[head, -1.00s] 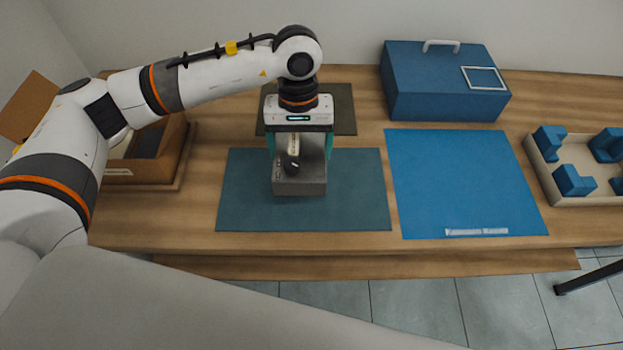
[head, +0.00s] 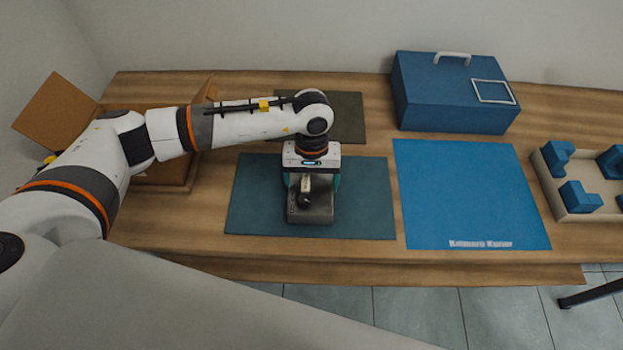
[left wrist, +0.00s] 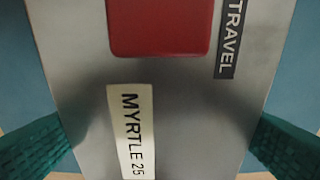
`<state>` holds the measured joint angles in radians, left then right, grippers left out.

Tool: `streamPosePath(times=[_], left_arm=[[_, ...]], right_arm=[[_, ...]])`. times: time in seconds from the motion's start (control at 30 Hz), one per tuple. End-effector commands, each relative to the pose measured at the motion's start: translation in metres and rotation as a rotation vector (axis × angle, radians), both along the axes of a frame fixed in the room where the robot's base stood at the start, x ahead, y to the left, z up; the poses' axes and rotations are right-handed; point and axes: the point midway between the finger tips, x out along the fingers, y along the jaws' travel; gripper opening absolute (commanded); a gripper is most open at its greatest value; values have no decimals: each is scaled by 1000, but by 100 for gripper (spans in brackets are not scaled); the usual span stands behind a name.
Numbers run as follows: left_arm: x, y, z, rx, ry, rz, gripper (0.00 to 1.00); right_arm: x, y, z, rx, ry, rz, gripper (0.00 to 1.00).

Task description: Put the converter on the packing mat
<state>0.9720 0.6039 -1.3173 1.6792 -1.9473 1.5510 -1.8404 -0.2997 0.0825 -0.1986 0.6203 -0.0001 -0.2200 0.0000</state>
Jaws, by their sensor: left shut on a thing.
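The converter (head: 312,214) is a grey metal box with a dark knob on the side facing the front in the head view. My left gripper (head: 311,184) is shut on it from above, with one teal finger on each side. In the left wrist view the converter (left wrist: 200,100) shows a red panel, a "TRAVEL" label and a "MYRTLE 25" label. It is upright over the dark teal mat (head: 258,210); I cannot tell whether it touches. A bright blue mat (head: 470,190) with white lettering lies to the right. No label says which is the packing mat. My right gripper is not in view.
A blue case (head: 445,100) with a handle stands at the back right. A tray (head: 592,212) with blue blocks is at the right edge. An olive mat (head: 350,115) lies behind my gripper, and an open cardboard box (head: 58,112) is at left. The blue mat is clear.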

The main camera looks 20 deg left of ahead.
Motion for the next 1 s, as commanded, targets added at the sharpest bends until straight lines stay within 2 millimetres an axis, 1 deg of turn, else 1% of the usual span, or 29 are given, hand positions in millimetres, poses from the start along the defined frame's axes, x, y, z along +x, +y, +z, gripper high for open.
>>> streamPosePath(times=[0.07,0.23,0.27,0.33,0.57,0.67,0.7,0.77,0.87,1.0], left_arm=[[1,-1,2,-2,-3,-1,31],[1,-1,-1,-2,-4,-1,31],[0,0,-3,0,0,-1,88],[0,0,-2,0,0,-1,99],[0,0,-1,0,0,0,100],[0,0,3,0,0,0,100],[1,0,5,-1,-3,-1,100],[3,0,13,-3,-4,-1,100],[5,1,33,-3,-6,-1,100],[9,2,64,-2,-6,-2,100]], right_arm=[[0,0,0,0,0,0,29],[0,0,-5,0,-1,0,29],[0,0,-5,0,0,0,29],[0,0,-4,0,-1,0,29],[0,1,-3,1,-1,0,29],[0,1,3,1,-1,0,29],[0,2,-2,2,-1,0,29],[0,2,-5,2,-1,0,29],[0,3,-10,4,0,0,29],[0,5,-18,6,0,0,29]])
